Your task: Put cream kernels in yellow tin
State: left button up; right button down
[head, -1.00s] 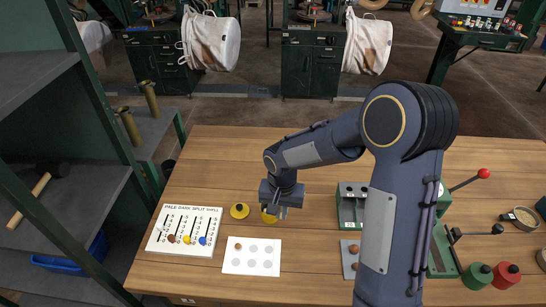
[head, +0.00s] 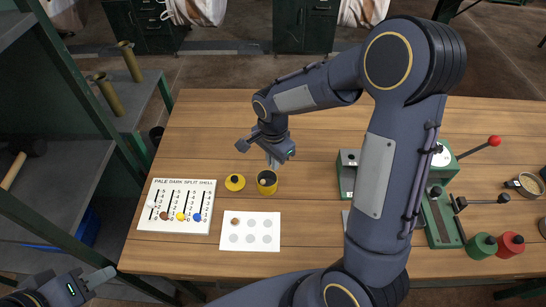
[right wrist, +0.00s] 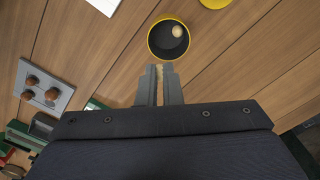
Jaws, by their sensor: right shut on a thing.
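The yellow tin (head: 267,187) stands open on the wooden table, and its dark inside shows. In the right wrist view the tin (right wrist: 151,42) holds a cream kernel (right wrist: 177,31). My right gripper (head: 275,163) is above and just behind the tin in the head view. In the right wrist view its fingers (right wrist: 159,80) are shut on a small cream kernel (right wrist: 159,72), mostly hidden between them. The tin's yellow lid (head: 235,182) lies to its left. My left gripper (head: 95,280) is at the lower left, away from the table's objects; its finger gap is unclear.
A white card with circles (head: 266,245) bears one brown kernel (head: 235,221). A slider board (head: 183,188) stands at left. A grey tray (right wrist: 62,98) holds several brown kernels. Green machines (head: 440,218) and green and red pots (head: 481,246) are at right.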

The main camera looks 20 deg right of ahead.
jog(key=shift+f, duration=0.35)
jog(key=c, duration=1.5)
grip_release()
jog(key=shift+r, duration=0.15)
notch_tip(320, 180, up, 8)
jog(key=shift+f+b, duration=0.2)
jog(key=shift+b, duration=0.1)
